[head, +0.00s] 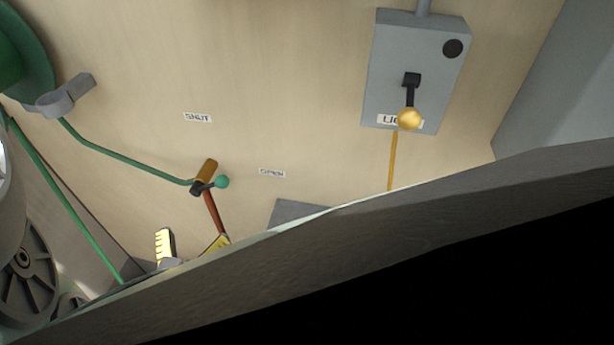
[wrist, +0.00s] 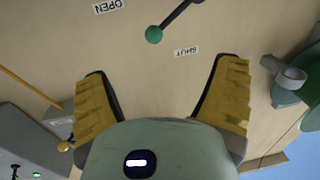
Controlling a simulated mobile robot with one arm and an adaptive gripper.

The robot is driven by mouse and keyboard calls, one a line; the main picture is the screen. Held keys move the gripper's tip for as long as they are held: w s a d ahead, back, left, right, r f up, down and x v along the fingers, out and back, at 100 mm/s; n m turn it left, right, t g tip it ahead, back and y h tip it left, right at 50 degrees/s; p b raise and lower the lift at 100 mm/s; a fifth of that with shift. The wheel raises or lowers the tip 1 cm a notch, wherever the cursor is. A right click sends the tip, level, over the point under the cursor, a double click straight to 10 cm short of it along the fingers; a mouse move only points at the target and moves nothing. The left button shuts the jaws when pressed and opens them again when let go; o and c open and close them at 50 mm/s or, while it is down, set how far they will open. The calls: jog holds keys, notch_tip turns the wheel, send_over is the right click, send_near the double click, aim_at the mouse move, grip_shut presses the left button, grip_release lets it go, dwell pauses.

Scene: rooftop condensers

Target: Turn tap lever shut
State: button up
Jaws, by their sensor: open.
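The tap has a brass body (head: 206,171) on the beige wall in the head view. Its short dark lever ends in a green ball (head: 222,182) and points right, roughly toward the OPEN label (head: 271,173). The SHUT label (head: 197,117) is above the tap. In the wrist view the green ball (wrist: 154,34) is beyond the fingertips, with the SHUT label (wrist: 186,52) and OPEN label (wrist: 108,6) near it; the tap body is out of that view. My gripper (wrist: 163,68) is open and empty. In the head view its yellow-padded fingers (head: 191,244) are below the tap, partly hidden.
A grey switch box (head: 385,75) with a yellow-balled lever (head: 409,118) is on the right. A green hose (head: 120,160) runs to the tap from the left, near a grey bracket (head: 60,101) and green reel (head: 30,60). A dark slanting slab (head: 400,240) blocks the lower head view.

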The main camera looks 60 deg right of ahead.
aim_at(220, 176)
jog(key=p+x, duration=0.3)
jog(key=x, duration=1.2)
jog(key=shift+d+p, duration=0.2)
jog(key=shift+p, duration=0.2)
jog(key=shift+c, duration=0.4)
jog(key=c, duration=1.2)
grip_shut()
